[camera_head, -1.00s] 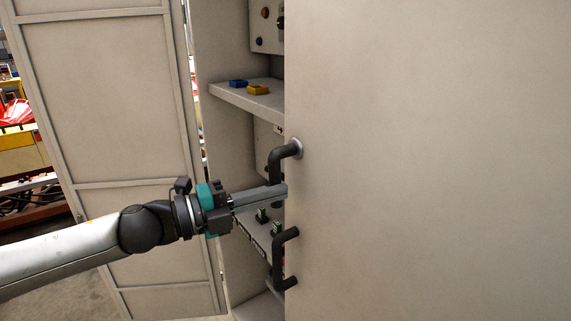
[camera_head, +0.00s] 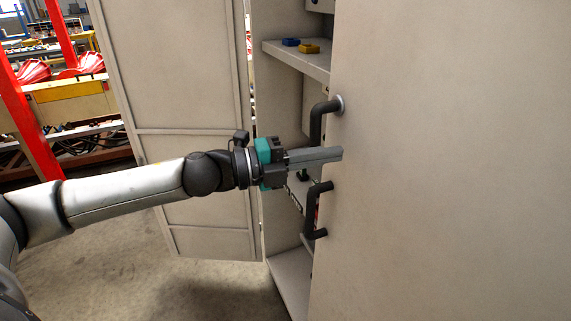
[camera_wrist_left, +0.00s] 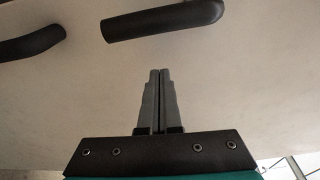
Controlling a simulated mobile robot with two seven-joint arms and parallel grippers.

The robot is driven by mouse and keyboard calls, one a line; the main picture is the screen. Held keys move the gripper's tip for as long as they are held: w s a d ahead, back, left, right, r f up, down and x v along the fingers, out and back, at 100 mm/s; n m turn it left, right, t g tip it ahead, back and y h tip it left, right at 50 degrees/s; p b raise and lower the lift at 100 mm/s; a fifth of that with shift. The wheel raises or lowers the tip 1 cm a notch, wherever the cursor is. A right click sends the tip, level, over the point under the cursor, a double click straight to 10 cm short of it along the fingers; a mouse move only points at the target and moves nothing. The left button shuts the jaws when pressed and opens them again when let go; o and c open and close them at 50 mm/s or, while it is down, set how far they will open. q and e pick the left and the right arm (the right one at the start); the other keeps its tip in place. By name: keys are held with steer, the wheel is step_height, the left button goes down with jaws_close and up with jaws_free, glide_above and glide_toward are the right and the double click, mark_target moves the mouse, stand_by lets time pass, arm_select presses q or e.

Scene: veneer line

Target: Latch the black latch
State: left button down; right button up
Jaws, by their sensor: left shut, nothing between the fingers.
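The black latch (camera_head: 319,115) is a bent black lever on a round grey base near the left edge of the large grey door (camera_head: 450,150). Its arm hangs down in the head view. My left gripper (camera_head: 335,153) is shut and empty, just below the latch base, its fingertips overlapping the door edge. A black bent handle (camera_head: 312,212) sits below the gripper. In the left wrist view the shut fingers (camera_wrist_left: 160,75) point toward two black bars, apart from both; I cannot tell which bar is the latch. My right gripper is not in view.
The other cabinet door (camera_head: 180,150) stands open at left. Red machinery (camera_head: 85,62) stands at far left. The floor (camera_head: 180,290) in front is clear.

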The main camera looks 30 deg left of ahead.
arm_select(q)
steer(key=v, duration=1)
steer(key=shift+w+a+p, duration=0.2)
steer(key=shift+p, duration=0.25)
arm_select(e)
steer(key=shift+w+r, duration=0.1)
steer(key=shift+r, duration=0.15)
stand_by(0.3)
arm_select(q)
steer(key=shift+f, duration=0.1)
